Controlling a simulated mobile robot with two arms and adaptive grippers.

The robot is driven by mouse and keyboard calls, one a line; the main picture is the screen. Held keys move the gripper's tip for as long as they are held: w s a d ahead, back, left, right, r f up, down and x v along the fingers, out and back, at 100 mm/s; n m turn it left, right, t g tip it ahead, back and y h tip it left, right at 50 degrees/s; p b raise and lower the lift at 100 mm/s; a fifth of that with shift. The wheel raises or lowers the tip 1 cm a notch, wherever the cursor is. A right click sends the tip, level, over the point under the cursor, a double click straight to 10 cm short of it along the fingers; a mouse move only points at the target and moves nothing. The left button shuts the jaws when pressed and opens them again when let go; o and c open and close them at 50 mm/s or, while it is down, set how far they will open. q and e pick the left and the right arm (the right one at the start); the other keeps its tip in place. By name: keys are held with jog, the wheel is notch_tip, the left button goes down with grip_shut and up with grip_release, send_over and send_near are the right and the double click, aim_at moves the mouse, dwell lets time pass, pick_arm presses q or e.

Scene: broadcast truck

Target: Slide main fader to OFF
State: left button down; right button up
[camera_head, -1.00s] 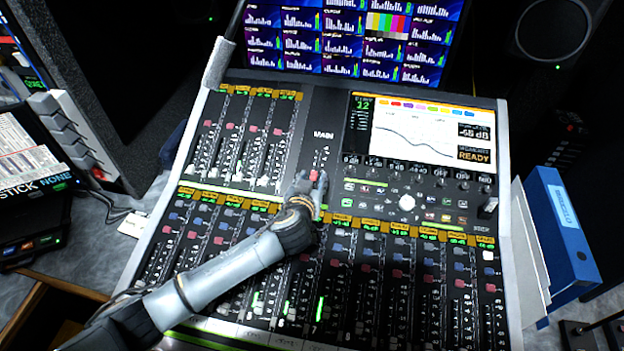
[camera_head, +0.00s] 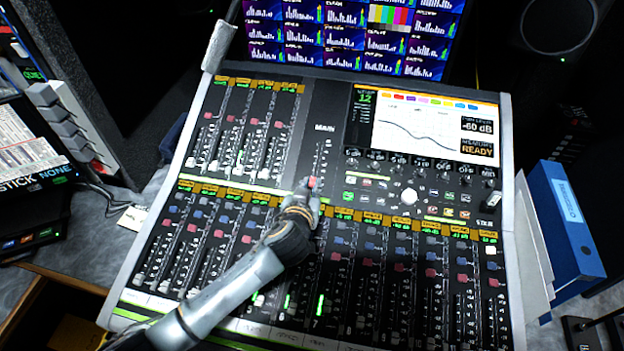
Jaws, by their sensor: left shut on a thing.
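The mixing console (camera_head: 309,113) fills the middle of the view. Its main fader has a red cap (camera_head: 313,182), which sits low in the slot under the label MAIN (camera_head: 324,128). My left gripper (camera_head: 309,188) is shut on the red cap from below, and its fingers partly hide the cap and the bottom of the slot. The console's screen (camera_head: 430,125) shows a curve, a reading of -60 dB and the word READY. My right gripper is not in view.
Other faders stand in banks to the upper left (camera_head: 240,140) and below. Monitors (camera_head: 350,35) rise behind the console. A blue binder (camera_head: 568,225) stands at the right, and stacked equipment (camera_head: 30,160) is at the left. My left forearm crosses the lower fader bank.

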pick_arm(q)
jog(key=shift+s+f, duration=0.2)
jog(key=shift+f, duration=0.1)
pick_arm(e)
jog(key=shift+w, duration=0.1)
pick_arm(q)
jog(key=c, duration=1.5)
grip_release()
jog(key=shift+o, duration=0.9)
jog(key=shift+s+r, duration=0.1)
jog(key=shift+r, duration=0.05)
jog(key=v, duration=1.2)
jog(key=shift+a+r, duration=0.1)
jog(key=shift+r, duration=0.05)
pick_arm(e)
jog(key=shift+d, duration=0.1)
